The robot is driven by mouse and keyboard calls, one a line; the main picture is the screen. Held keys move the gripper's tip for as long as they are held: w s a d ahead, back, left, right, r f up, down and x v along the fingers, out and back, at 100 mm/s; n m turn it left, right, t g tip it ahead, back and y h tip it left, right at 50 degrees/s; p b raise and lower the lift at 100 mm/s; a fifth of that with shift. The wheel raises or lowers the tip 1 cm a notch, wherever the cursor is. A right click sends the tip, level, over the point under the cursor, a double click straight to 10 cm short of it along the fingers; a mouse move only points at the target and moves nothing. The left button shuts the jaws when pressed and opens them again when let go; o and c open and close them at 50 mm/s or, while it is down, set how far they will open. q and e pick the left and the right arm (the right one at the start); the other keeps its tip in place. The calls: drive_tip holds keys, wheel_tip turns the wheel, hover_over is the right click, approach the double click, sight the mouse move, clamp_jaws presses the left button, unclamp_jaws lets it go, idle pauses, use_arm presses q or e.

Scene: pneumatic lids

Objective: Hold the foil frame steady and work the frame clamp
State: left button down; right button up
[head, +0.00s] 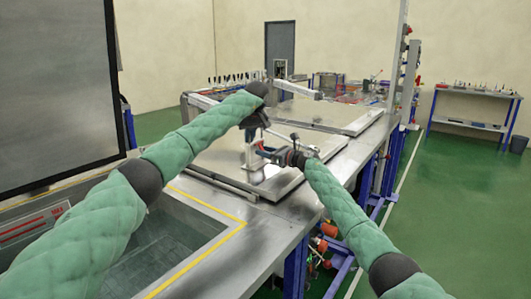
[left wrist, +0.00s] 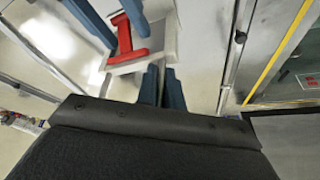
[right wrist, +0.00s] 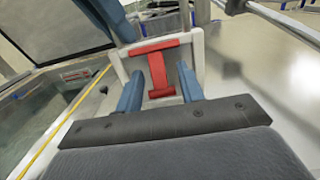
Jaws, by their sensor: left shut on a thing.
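The foil frame is a pale grey rectangular frame (right wrist: 197,62), upright over the lid and small in the head view. A red I-shaped clamp (right wrist: 157,70) sits on it and also shows in the left wrist view (left wrist: 141,54). My left gripper (left wrist: 162,72) is shut on the frame's edge; in the head view it is above the frame (head: 253,130). My right gripper (right wrist: 160,75) is open, its blue fingers on either side of the red clamp, with visible gaps; contact cannot be told. In the head view it is right of the frame (head: 268,153).
Flat grey lids (head: 225,155) lie on a long metal bench (head: 262,225). An open tank (head: 165,240) with a yellow-marked edge is at front left, below a large raised grey panel (head: 55,90). The green floor (head: 450,200) at right is clear; a side table (head: 475,105) stands by the wall.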

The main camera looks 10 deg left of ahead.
drive_tip(key=v, duration=1.2)
idle(0.4)
use_arm(q)
drive_tip(key=c, duration=1.5)
unclamp_jaws()
drive_tip(key=shift+o, duration=0.2)
